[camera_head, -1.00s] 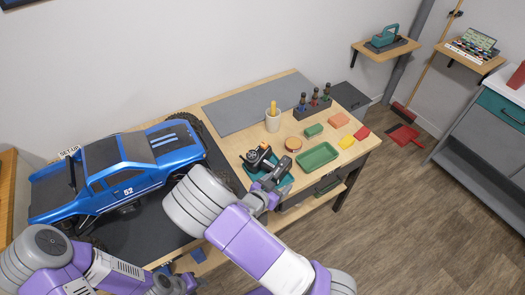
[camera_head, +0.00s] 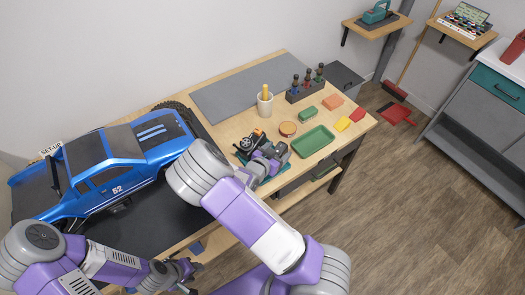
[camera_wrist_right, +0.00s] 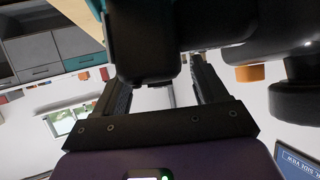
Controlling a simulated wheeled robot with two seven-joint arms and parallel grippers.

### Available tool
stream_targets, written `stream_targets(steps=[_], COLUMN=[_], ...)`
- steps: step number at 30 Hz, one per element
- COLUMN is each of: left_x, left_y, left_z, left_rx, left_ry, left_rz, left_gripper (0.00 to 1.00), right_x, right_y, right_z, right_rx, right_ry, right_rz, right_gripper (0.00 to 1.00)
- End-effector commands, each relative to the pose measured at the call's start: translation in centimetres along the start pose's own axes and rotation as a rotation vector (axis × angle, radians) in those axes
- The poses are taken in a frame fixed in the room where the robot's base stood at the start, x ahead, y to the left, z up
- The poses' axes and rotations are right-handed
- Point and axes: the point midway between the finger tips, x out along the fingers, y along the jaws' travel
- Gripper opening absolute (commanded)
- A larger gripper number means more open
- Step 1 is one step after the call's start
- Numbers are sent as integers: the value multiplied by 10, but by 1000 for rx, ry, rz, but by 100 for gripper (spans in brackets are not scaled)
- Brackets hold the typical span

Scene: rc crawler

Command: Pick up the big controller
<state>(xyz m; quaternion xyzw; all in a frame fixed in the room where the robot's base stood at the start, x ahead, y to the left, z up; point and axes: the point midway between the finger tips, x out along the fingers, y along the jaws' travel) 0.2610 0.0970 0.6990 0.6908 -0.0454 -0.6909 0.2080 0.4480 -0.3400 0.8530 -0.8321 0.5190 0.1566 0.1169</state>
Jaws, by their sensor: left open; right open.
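My left gripper (camera_head: 188,274) is open and empty by the bench's front edge, below the blue truck.
A blue RC truck (camera_head: 105,170) stands on a black mat at the left. A grey mat (camera_head: 235,92) at the back is clear.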

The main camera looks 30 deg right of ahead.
Motion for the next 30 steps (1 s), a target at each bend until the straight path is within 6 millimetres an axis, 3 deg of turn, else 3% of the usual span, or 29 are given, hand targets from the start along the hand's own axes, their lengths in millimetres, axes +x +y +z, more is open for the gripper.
stream_targets(steps=[3,17,25,30], left_x=[0,0,-2,-13], left_y=[0,0,1,5], left_z=[0,0,0,1], left_rx=[0,0,0,0], left_ry=[0,0,0,0], left_rz=[0,0,0,0], left_gripper=[43,43,43,43], right_x=[0,-1,-3,-14], right_y=[0,0,-1,-2], right_z=[0,-1,-6,-34], right_rx=[0,2,4,8], right_ry=[0,2,2,1], right_rz=[0,0,-1,-3], right_gripper=[69,0,0,0])
